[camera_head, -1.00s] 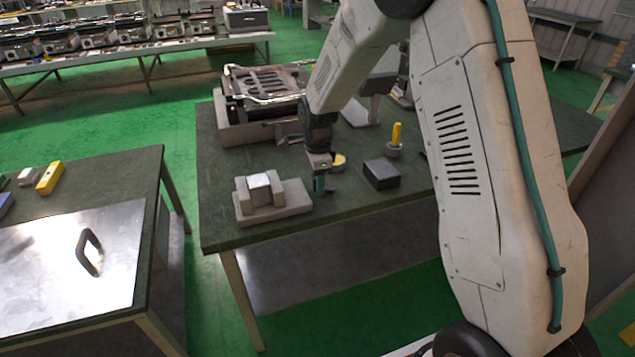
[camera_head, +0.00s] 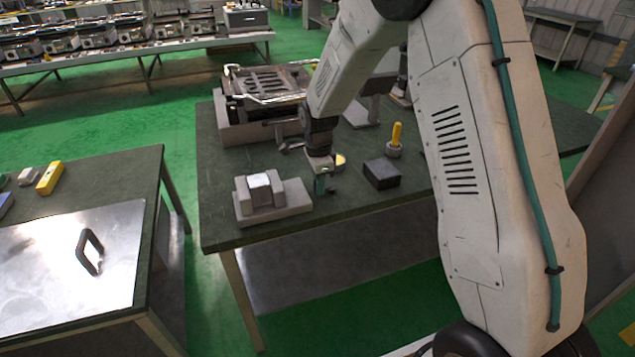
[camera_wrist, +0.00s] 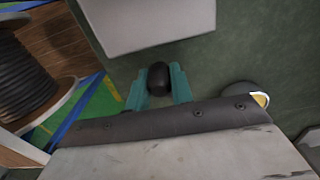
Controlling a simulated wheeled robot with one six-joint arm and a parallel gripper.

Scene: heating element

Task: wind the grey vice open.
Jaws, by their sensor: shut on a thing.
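The grey vice (camera_head: 282,210) sits on the near left part of the green workbench, with a pale metal block (camera_head: 260,188) between its jaws. A light grey body, which looks like the vice, shows at the top of the wrist view (camera_wrist: 150,22). My gripper (camera_head: 323,186) is at the right end of the vice. In the wrist view its teal fingers are shut on a black knob (camera_wrist: 159,77), one finger on each side. The rod behind the knob and the inner jaw faces are hidden.
A dark block (camera_head: 382,174) lies right of my gripper, with a yellow-handled tool (camera_head: 396,138) in a round holder behind it. A grey fixture with a metal grate (camera_head: 268,84) stands at the back. A lower bench with a shiny plate (camera_head: 70,262) is at left.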

